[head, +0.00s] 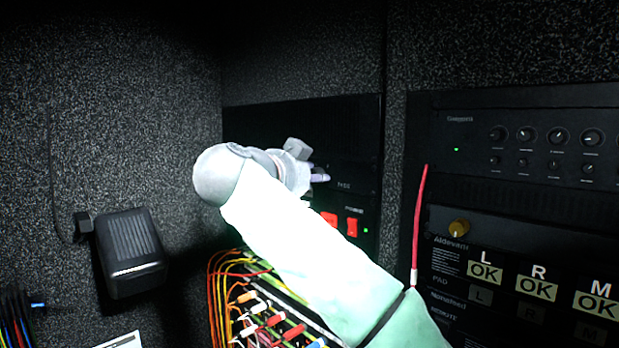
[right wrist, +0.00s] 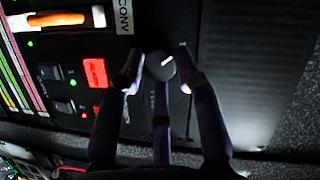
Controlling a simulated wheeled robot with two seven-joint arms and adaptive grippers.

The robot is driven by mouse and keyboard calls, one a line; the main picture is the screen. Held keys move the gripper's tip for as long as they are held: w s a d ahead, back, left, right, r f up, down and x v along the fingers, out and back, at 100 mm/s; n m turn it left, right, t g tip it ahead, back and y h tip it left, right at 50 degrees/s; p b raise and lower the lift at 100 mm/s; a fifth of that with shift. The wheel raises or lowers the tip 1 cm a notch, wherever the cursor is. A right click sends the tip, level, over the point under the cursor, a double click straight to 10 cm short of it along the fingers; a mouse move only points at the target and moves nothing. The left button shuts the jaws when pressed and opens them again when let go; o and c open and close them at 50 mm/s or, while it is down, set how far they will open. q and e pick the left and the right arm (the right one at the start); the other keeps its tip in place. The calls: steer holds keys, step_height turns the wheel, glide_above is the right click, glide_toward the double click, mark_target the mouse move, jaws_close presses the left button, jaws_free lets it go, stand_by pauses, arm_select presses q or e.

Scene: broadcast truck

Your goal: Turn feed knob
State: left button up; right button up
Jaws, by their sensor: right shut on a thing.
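The knob (right wrist: 160,66), dark and round with a white pointer line, is on the black rack panel in the right wrist view. The fingers of my right gripper (right wrist: 157,62) stand around it, one on each side, with a third below it, and are shut on it. In the head view my right arm reaches across to the rack panel, with the gripper (head: 318,177) at the panel's face. The knob is hidden there behind the gripper and wrist. The pointer line slants up to the right in the right wrist view. My left gripper is not in view.
A lit red switch (head: 351,227) sits just below the gripper; it also shows in the right wrist view (right wrist: 95,72). Coloured patch cables (head: 225,285) run below my arm. A rack unit with several knobs (head: 545,140) and a red cable (head: 419,225) are at right.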

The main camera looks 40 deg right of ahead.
steer(key=shift+s+d+r, duration=0.1)
steer(key=shift+s+r, duration=0.05)
steer(key=shift+r, duration=0.15)
steer(key=o, duration=1.1)
steer(key=shift+f, duration=0.15)
steer(key=v, duration=1.2)
steer(key=shift+f, duration=0.1)
